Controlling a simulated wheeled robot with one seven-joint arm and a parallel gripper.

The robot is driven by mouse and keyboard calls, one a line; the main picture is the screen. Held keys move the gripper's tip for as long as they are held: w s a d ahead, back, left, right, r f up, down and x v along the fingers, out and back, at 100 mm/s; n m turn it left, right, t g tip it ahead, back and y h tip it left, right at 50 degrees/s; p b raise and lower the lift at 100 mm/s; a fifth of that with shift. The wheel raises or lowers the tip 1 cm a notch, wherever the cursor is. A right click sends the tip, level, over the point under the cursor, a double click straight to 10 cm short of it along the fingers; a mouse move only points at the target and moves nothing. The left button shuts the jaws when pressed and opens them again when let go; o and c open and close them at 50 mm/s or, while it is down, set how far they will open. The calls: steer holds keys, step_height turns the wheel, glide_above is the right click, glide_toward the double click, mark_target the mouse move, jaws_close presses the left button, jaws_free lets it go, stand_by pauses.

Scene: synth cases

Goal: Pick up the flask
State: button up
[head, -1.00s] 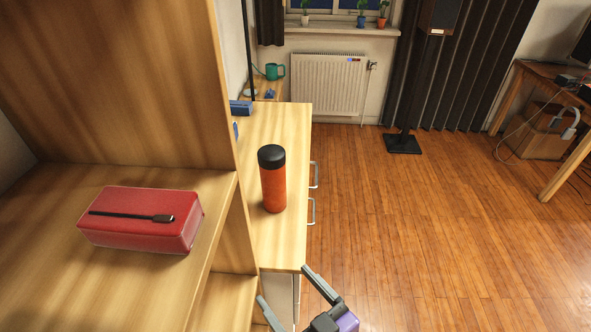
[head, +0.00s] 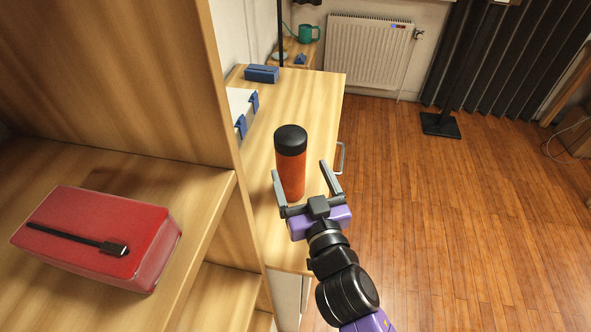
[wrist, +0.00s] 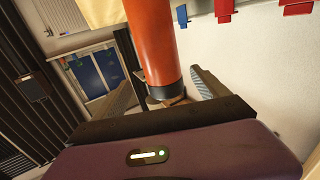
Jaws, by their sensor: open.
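The flask (head: 291,172) is an orange cylinder with a black cap. It stands upright on the light wooden desk top (head: 300,95). My gripper (head: 299,168) is open, with its two fingers pointing toward the flask, one to each side of it in the head view. In the wrist view the flask (wrist: 155,40) is close and appears between the two fingers (wrist: 160,84), its black end nearest the gripper body. I cannot tell whether either finger touches it.
A wooden shelf unit (head: 215,200) with a red case (head: 100,235) stands close on the left. A blue box (head: 262,73) and a white object with blue clips (head: 240,105) lie farther back on the desk. Open floor (head: 440,220) is on the right.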

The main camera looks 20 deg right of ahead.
mark_target(294, 160)
steer(key=w, duration=0.2)
steer(key=w+p, duration=0.1)
steer(key=w, duration=0.2)
steer(key=w+p, duration=0.1)
steer(key=w, duration=0.1)
steer(key=shift+w+d+r, duration=0.15)
steer(key=shift+w+d, duration=0.15)
steer(key=shift+d, duration=0.1)
jaws_close()
